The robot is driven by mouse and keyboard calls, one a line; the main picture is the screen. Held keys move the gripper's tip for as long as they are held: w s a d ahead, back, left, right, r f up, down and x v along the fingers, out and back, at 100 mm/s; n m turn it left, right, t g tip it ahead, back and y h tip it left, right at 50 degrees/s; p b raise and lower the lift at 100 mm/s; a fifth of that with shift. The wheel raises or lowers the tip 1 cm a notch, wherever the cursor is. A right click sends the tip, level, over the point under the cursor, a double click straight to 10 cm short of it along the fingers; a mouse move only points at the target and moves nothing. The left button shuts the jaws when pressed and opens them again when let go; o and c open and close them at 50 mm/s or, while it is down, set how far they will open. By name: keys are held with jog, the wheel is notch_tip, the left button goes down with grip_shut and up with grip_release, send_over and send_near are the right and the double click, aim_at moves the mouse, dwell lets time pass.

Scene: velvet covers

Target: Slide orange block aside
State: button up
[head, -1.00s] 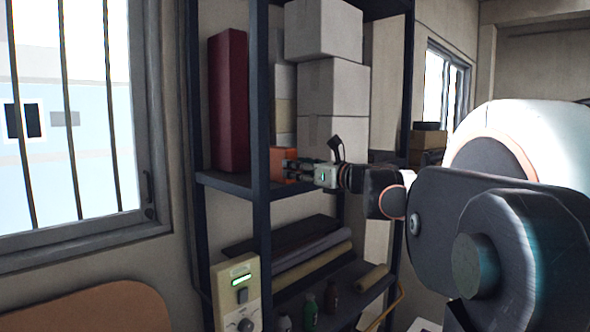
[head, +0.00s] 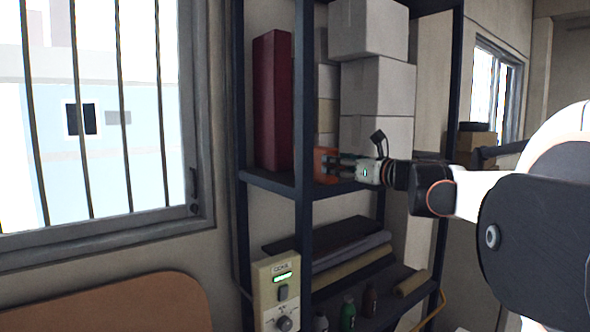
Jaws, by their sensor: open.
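The orange block (head: 323,165) stands on the middle shelf (head: 262,181) of a dark metal rack, just right of the front post. My gripper (head: 338,168) reaches in from the right at shelf height. Its fingers are open and point left at the block, with the tips at or very near its right side. I cannot tell whether they touch it. The post hides the block's left edge.
A tall dark red box (head: 273,100) stands left of the post on the same shelf. White boxes (head: 376,88) are stacked behind my gripper. A control box (head: 276,290) hangs at the front.

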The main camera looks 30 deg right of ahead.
notch_tip(320, 180, up, 9)
jog(key=shift+f, duration=0.15)
dwell(0.4)
